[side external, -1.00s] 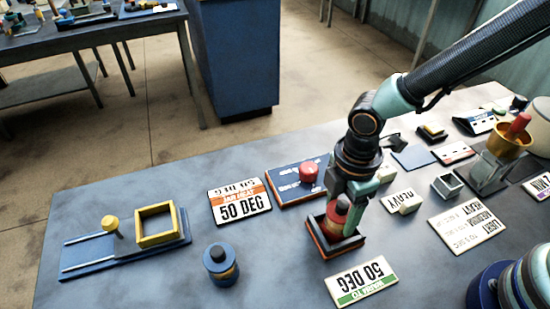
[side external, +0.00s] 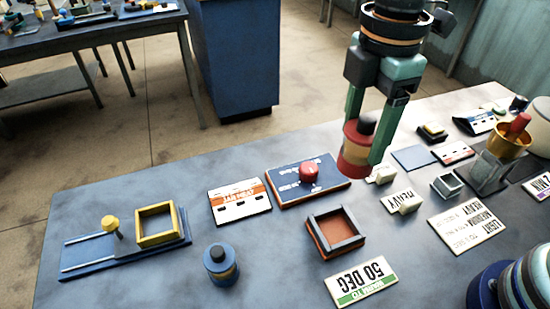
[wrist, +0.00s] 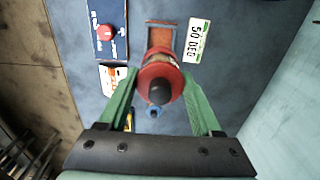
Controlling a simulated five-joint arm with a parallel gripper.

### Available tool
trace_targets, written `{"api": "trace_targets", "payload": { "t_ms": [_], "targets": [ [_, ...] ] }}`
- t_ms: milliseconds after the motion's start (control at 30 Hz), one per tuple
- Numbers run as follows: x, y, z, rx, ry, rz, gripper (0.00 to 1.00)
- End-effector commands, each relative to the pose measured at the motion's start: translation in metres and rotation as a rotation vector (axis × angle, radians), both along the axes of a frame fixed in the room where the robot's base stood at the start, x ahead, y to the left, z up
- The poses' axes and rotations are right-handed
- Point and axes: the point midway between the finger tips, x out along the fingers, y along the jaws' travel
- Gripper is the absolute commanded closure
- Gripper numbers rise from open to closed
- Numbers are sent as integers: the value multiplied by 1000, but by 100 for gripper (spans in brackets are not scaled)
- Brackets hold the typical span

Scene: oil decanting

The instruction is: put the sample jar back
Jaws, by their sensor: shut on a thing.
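A red jar (side external: 354,160) with a yellow band and a dark cap is held by my gripper (side external: 367,148), well above the table. The fingers stand on either side of it. In the wrist view the jar (wrist: 160,82) shows from above between my green fingers (wrist: 162,100). Below it on the table, a square dark-rimmed holder with a reddish inside (side external: 335,232) is empty. A blue jar (side external: 221,265) with a dark cap stands on the table at left. I cannot tell from the pictures which jar is the sample jar.
A blue board with a red button (side external: 309,172) lies behind the holder. A blue slide with a yellow square frame (side external: 157,240) is at far left. Cards, white blocks and a gold cup (side external: 508,140) fill the right. The table around the blue jar is clear.

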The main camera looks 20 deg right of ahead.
Motion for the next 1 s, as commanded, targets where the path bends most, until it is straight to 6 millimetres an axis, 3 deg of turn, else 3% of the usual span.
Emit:
{"api": "trace_targets", "payload": {
  "t_ms": [167,500,600,767,1000],
  "targets": [
    [2,14,11,0,0,41,100],
    [5,103,7,-1,1,300,100],
    [2,122,4,0,0,353,100],
    [0,134,-5,-2,2,392,100],
    [-1,134,-56,-4,4,394,100]
  ]
}}
